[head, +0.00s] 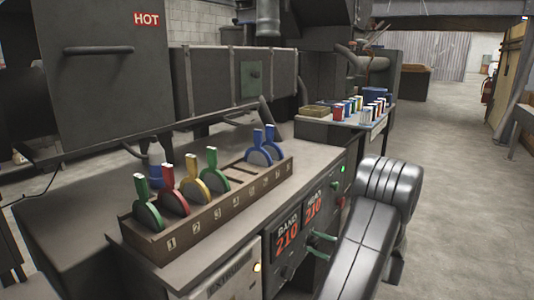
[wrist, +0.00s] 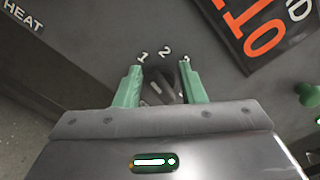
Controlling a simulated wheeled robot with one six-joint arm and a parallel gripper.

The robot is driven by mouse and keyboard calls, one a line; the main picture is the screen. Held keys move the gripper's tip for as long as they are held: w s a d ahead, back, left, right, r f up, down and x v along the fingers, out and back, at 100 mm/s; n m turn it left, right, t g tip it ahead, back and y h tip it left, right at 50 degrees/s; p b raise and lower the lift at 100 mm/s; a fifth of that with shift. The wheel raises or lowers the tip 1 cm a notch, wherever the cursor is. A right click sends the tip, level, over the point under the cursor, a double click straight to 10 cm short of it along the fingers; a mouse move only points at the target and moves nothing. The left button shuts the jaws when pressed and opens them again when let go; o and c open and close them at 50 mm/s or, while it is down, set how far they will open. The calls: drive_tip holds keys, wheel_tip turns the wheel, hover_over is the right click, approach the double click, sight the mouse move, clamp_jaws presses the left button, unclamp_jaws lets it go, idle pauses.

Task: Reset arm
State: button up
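My gripper (wrist: 160,76) is open in the wrist view, its two green fingers spread apart. A dark round knob (wrist: 160,82) on the panel, marked 1, 2 and 3, lies between and beyond the fingers. I cannot tell whether they touch it. In the head view my arm comes in at the lower right. Two green fingertips of my gripper (head: 320,243) show beside the front panel of the bench, below the "210" displays. The rest of the gripper is hidden behind the arm.
The bench (head: 75,225) carries a lever rack (head: 215,212) with green, red, yellow and blue levers. The front panel has orange "210" displays (head: 287,238). A green button (wrist: 309,94) is right of my fingers. A side table (head: 335,121) holds colored items. Open floor lies right.

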drive_tip(key=m+p, duration=0.2)
drive_tip(key=m, duration=0.1)
drive_tip(key=r+m+p, duration=0.1)
drive_tip(key=m, duration=0.1)
drive_tip(key=shift+w+d+p, duration=0.2)
drive_tip(key=shift+w+p, duration=0.1)
drive_tip(key=shift+p, duration=0.05)
drive_tip(key=m+p, duration=0.1)
drive_tip(key=m, duration=0.2)
drive_tip(key=m+p, duration=0.1)
drive_tip(key=m, duration=0.1)
drive_tip(key=shift+w+d+f+p, duration=0.1)
drive_tip(key=shift+w+d+p, duration=0.1)
drive_tip(key=shift+w+p, duration=0.15)
drive_tip(key=shift+s+d, duration=0.3)
drive_tip(key=shift+d, duration=0.1)
drive_tip(key=shift+a, duration=0.1)
